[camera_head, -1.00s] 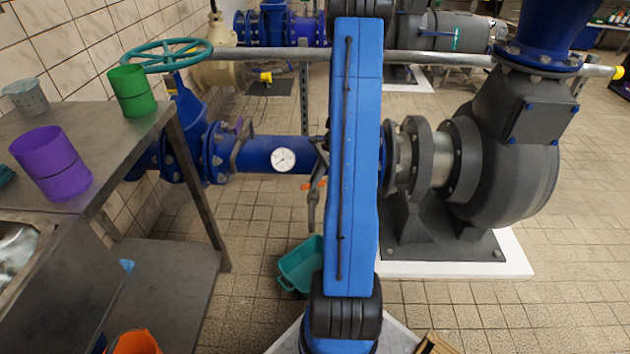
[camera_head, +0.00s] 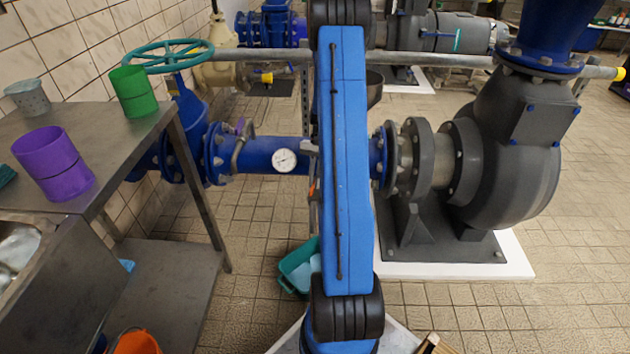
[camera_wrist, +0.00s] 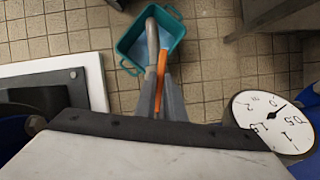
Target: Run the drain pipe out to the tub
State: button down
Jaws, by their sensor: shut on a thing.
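The teal tub (camera_head: 291,276) stands on the floor, partly hidden behind my arm. In the wrist view the tub (camera_wrist: 128,44) shows with a pale blue inside. A grey pipe (camera_wrist: 152,38), which looks like the drain pipe, overlaps the tub in that view. I cannot tell its height above the tub. An orange piece (camera_wrist: 164,62) lies along the pipe, between my fingers. My gripper (camera_wrist: 161,88) is shut on this orange piece. In the head view my arm hides my gripper and most of the pipe; a sliver of orange (camera_head: 312,191) shows at the arm's left edge.
A blue pipe with a white gauge (camera_head: 284,161) runs behind my arm; the gauge dial is close in the wrist view (camera_wrist: 273,122). A large grey pump (camera_head: 500,165) stands right. A metal table (camera_head: 110,135) with cups stands left. Tiled floor between table and tub is clear.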

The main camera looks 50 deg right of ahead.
jog(key=shift+w+n+g+h, duration=0.1)
jog(key=shift+n+g+h, duration=0.3)
jog(key=shift+n, duration=1)
jog(key=c, duration=1.8)
grip_release()
jog(key=shift+a, duration=0.1)
jog(key=shift+c, duration=0.2)
jog(key=v, duration=1.7)
jog(key=shift+w+r, duration=0.15)
jog(key=shift+w, duration=0.05)
